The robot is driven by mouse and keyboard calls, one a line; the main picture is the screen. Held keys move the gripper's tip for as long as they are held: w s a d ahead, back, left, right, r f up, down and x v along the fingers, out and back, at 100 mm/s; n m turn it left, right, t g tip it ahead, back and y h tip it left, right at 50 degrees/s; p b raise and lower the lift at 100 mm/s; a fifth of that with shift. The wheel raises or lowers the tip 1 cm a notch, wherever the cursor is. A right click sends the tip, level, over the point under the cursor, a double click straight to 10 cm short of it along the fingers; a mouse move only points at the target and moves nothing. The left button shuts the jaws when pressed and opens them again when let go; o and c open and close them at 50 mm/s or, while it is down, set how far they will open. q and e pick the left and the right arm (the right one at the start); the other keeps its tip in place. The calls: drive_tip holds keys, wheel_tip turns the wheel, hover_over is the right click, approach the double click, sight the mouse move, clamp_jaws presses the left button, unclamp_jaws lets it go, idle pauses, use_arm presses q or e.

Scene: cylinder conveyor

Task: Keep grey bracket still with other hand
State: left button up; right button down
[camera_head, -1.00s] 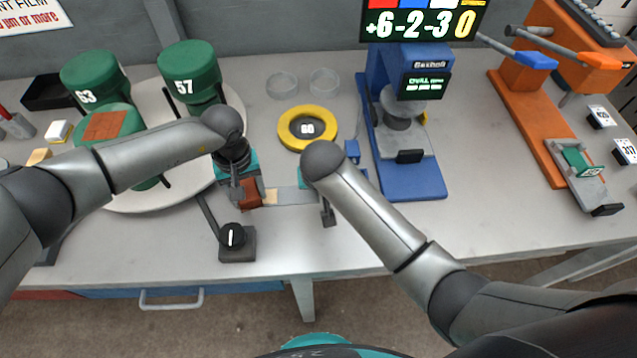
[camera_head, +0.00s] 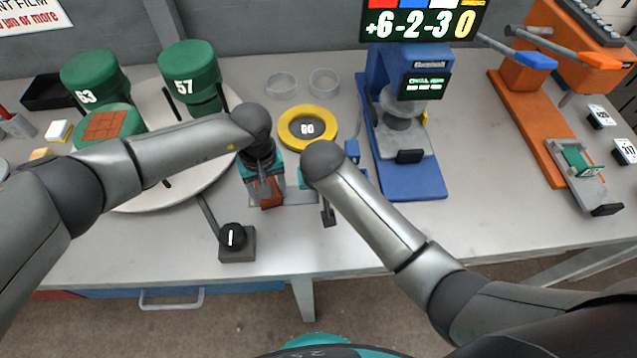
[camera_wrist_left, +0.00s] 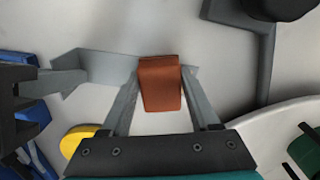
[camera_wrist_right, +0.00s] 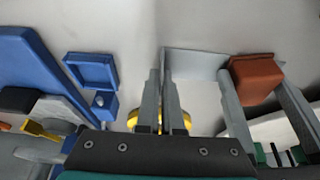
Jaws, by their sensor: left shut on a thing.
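The grey bracket (camera_head: 300,197) is on the table between my two grippers; it also shows in the left wrist view (camera_wrist_left: 105,66) and the right wrist view (camera_wrist_right: 197,66). My right gripper (camera_wrist_right: 162,75) has its fingers close together on the bracket's upright end. In the head view my right forearm mostly hides this gripper. My left gripper (camera_wrist_left: 160,85) is shut on a reddish-brown block (camera_wrist_left: 160,82), one finger on each side. The block (camera_wrist_right: 257,78) is at the bracket's other end; whether it touches the bracket is hard to tell.
A black knob on a grey base (camera_head: 235,240) stands just in front of the left gripper. A yellow ring (camera_head: 307,128) and a blue press-like stand (camera_head: 415,180) are behind. A white turntable (camera_head: 200,187) with green drums is at left. Free table lies right of the stand.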

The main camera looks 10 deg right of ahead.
sight(250, 201)
drive_tip(key=shift+s+f, duration=0.2)
drive_tip(key=shift+f, duration=0.05)
use_arm(q)
drive_tip(key=shift+w+a, duration=0.15)
drive_tip(key=shift+a, duration=2.15)
drive_tip(key=shift+r, duration=0.15)
drive_tip(key=shift+r, duration=0.5)
wheel_tip(250, 201, up, 7)
idle(0.3)
use_arm(e)
drive_tip(key=c, duration=1)
unclamp_jaws()
drive_tip(key=shift+w+r, duration=0.1)
